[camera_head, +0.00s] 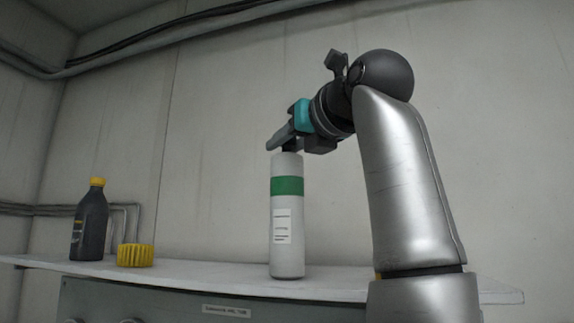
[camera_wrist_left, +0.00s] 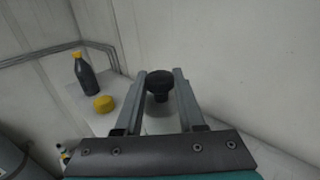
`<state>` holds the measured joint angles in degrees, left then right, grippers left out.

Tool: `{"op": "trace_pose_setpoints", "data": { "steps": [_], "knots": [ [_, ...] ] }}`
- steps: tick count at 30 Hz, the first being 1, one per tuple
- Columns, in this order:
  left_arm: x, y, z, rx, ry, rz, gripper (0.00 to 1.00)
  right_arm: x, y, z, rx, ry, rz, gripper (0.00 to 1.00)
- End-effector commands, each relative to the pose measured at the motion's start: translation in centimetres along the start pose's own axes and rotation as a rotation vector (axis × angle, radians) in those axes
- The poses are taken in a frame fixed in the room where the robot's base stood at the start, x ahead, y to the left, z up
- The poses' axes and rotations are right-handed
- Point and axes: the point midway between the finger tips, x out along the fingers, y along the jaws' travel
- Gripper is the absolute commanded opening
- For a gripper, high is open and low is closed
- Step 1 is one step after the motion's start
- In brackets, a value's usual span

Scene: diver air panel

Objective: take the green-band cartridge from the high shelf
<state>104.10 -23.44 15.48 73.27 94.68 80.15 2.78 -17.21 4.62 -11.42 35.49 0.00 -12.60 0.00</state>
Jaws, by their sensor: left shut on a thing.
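The green-band cartridge (camera_head: 287,235) is a white cylinder with a green band and a printed label. It stands upright on the high shelf (camera_head: 200,275), its base appearing to rest on the surface. My left gripper (camera_head: 286,146) reaches over its top and is shut on its narrow dark top. In the left wrist view the fingers of the left gripper (camera_wrist_left: 160,82) flank the cartridge's black knob (camera_wrist_left: 159,79), with the pale body partly hidden below. My right gripper is in neither view.
A dark bottle with a yellow cap (camera_head: 90,225) and a yellow ribbed piece (camera_head: 136,255) stand on the shelf, left of the cartridge. Shelf between them and the cartridge is clear. A pale wall (camera_head: 225,130) rises behind, with pipes (camera_head: 130,50) along it.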

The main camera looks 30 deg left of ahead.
Motion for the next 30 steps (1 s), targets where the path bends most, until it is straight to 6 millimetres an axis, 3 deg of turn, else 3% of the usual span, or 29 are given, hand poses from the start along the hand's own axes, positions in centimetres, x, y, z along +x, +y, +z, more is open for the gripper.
{"op": "trace_pose_setpoints", "data": {
  "steps": [8, 21, 30],
  "knots": [
    [0.0, 0.1, 1.8, -0.001, -0.004, 0.001, 0.00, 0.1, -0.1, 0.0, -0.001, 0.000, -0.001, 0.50],
    [-0.1, 0.2, 7.5, 0.000, -0.004, 0.001, 0.00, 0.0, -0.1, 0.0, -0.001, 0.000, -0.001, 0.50],
    [0.1, 0.1, 9.3, -0.001, -0.003, 0.003, 0.00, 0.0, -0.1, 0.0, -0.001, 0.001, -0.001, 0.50]
  ]
}}
